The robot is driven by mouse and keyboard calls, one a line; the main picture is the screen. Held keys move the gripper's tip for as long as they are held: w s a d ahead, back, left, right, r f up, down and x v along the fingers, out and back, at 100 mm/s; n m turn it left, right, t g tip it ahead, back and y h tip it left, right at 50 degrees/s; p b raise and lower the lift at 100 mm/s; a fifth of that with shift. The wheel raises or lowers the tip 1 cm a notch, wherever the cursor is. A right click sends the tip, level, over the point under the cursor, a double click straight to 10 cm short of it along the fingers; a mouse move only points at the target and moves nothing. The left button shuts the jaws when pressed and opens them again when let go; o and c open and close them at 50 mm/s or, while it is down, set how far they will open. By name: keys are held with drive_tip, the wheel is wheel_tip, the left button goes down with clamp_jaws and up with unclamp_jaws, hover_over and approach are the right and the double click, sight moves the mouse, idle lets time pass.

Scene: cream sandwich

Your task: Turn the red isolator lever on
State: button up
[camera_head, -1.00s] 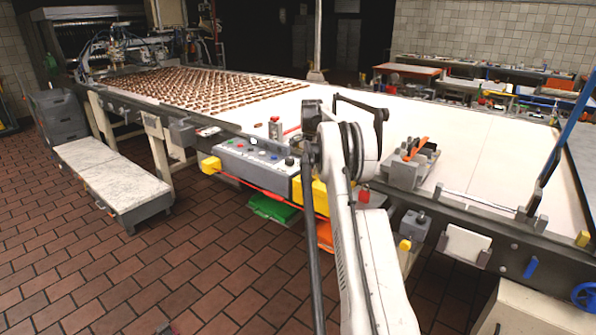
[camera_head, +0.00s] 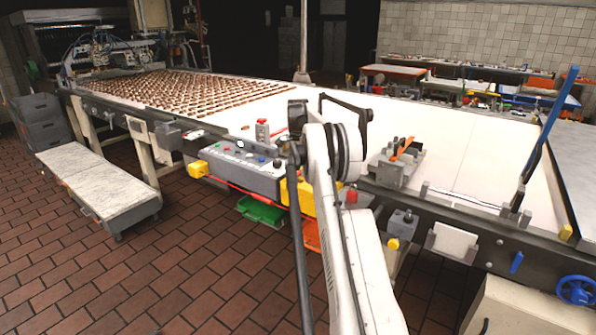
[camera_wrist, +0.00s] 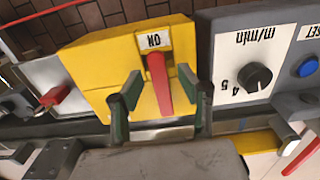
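The red isolator lever (camera_wrist: 159,82) is on a yellow box (camera_wrist: 95,70) in the wrist view. An upside-down ON label (camera_wrist: 153,40) sits at the lever's upper end, and the lever runs down the picture from there. My gripper (camera_wrist: 160,75) is open, with one dark green finger on each side of the lever. A gap shows on both sides; I cannot tell how deep the fingers reach. In the head view the yellow box (camera_head: 299,196) is partly behind my arm, and the lever cannot be made out.
A smaller red switch (camera_wrist: 55,96) is on the other side. The conveyor (camera_head: 330,110) lies behind. A green crate (camera_head: 262,211) is below.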

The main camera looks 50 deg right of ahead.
wheel_tip(320, 180, up, 12)
drive_tip(key=shift+f, duration=0.25)
idle(0.5)
